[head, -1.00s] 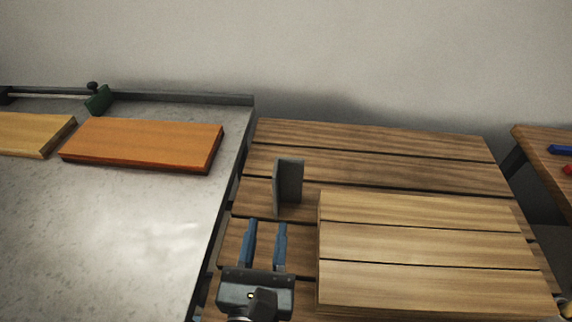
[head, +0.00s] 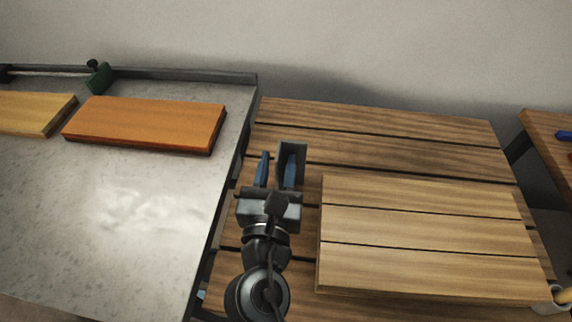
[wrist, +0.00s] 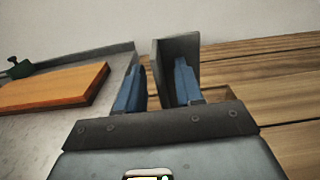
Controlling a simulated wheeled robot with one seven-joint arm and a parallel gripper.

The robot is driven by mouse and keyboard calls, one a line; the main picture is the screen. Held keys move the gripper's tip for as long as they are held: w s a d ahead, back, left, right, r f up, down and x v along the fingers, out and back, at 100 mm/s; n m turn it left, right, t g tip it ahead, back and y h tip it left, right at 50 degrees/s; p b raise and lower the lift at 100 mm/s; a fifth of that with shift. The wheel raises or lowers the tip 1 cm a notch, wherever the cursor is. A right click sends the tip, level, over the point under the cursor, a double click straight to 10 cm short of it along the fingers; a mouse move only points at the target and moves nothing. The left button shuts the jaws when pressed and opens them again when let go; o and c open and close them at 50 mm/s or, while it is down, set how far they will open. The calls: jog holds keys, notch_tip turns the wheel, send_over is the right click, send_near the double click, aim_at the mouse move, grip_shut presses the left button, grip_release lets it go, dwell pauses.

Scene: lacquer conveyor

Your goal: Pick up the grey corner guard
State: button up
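The grey corner guard (head: 292,147) is a dark L-shaped piece standing upright on the slatted wooden pallet, left of the stacked boards. My gripper (head: 276,168) is open, its two blue fingers pointing at the guard. In the wrist view, one flange of the corner guard (wrist: 160,70) stands in the gap between the fingers of my gripper (wrist: 157,88). The other flange lies behind the right finger, which hides part of it. I see a gap between the left finger and the guard; contact at the right finger cannot be told.
The wooden pallet (head: 380,128) has free slats behind the guard. A raised stack of boards (head: 420,235) stands close on the right. On the left, a grey conveyor (head: 130,210) carries an orange board (head: 148,122) and a pale board (head: 30,112).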

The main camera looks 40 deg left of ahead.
grip_shut()
dwell(0.5)
